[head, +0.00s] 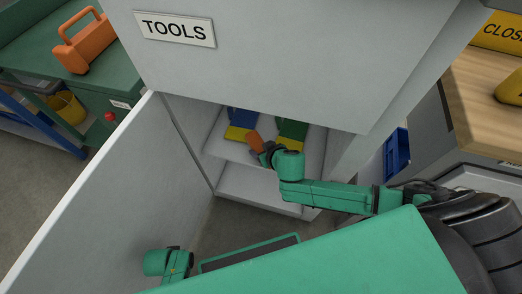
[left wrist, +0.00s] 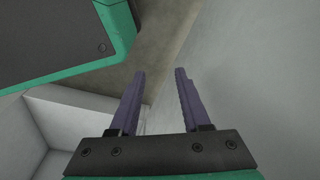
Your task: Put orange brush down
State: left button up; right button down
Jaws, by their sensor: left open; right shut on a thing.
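The orange brush (head: 255,141) shows as a small orange piece inside the open cabinet, at the tip of my right gripper (head: 264,150). My right gripper is shut on it, over the upper shelf (head: 225,150). Whether the brush touches the shelf I cannot tell. The gripper hides part of the brush. In the left wrist view my left gripper (left wrist: 160,80) is open with nothing between its fingers. It is beside a pale flat panel. In the head view only part of my left arm shows, low on the left.
The cabinet labelled TOOLS (head: 270,55) has its door (head: 95,200) open to the left. Blue-and-yellow (head: 241,124) and green-and-yellow (head: 291,134) items stand on the upper shelf. The lower shelf (head: 250,186) looks clear. A green bench with an orange toolbox (head: 85,46) stands left.

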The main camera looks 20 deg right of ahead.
jog(key=shift+a+f, duration=0.1)
jog(key=shift+f, duration=0.35)
jog(key=shift+c, duration=0.9)
grip_release()
pick_arm(q)
jog(key=shift+w+d+r, duration=0.15)
jog(key=shift+w+r, duration=0.3)
pick_arm(e)
jog(key=shift+r, duration=0.1)
jog(key=shift+r, duration=0.65)
pick_arm(q)
jog(key=s+a+f+p, duration=0.1)
jog(key=s+f+p, duration=0.2)
jog(key=s, duration=0.4)
jog(key=shift+a+f+p, duration=0.3)
jog(key=shift+a+f, duration=0.05)
jog(key=shift+f, duration=0.15)
pick_arm(e)
jog(key=v, duration=1.1)
jog(key=shift+s+r, duration=0.15)
jog(key=shift+s, duration=0.2)
